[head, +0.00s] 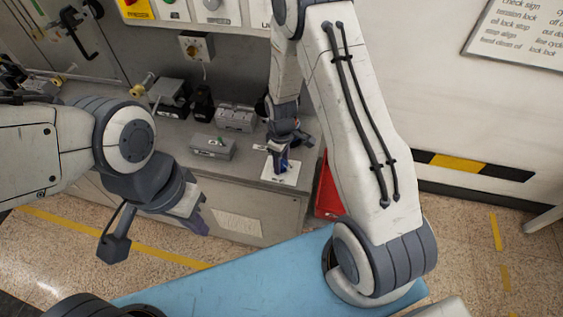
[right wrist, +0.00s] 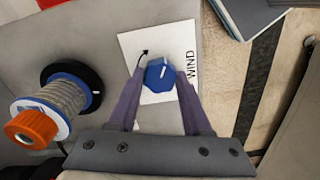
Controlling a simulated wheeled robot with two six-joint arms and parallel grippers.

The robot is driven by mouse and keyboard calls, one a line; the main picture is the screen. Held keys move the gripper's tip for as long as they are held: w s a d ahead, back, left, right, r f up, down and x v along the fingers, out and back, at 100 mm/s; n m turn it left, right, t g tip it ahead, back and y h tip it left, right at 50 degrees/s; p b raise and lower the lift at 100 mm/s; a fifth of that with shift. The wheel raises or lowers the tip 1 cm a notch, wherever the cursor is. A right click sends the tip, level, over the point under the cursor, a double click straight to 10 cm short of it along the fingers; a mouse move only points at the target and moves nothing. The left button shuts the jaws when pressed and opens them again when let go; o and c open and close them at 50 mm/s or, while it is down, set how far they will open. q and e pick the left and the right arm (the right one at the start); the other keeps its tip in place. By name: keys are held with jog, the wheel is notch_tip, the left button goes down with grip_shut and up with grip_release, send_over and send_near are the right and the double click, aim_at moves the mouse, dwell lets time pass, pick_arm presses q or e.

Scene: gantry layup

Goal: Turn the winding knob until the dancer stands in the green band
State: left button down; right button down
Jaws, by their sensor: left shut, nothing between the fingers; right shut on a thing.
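The winding knob (right wrist: 160,74) is blue and faceted with a short white mark. It sits on a white plate (right wrist: 135,50) printed with "WIND" and a curved black arrow. My right gripper (right wrist: 161,82) has a purple finger on each side of the knob and is shut on it. In the head view my right gripper (head: 282,163) points down at the plate (head: 268,176) on the bench's right end, largely hiding the knob. My left gripper (head: 203,226) is shut and empty, in front of the bench. I cannot make out the dancer or the green band.
A spool (right wrist: 63,100) with an orange nut lies left of the plate in the right wrist view. Grey boxes (head: 212,147) stand on the bench (head: 255,190). A red bin (head: 328,192) is beside its right end. A switch box (head: 196,46) hangs on the back wall.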

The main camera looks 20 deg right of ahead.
aim_at(282, 163)
jog(key=m, duration=0.6)
jog(key=shift+b, duration=0.4)
jog(key=m, duration=0.6)
jog(key=shift+r+m, duration=0.1)
jog(key=shift+m, duration=0.2)
jog(key=shift+c, duration=1.7)
grip_release()
jog(key=shift+b, duration=0.3)
notch_tip(282, 163, up, 10)
jog(key=b, duration=0.1)
jog(key=shift+r, duration=0.2)
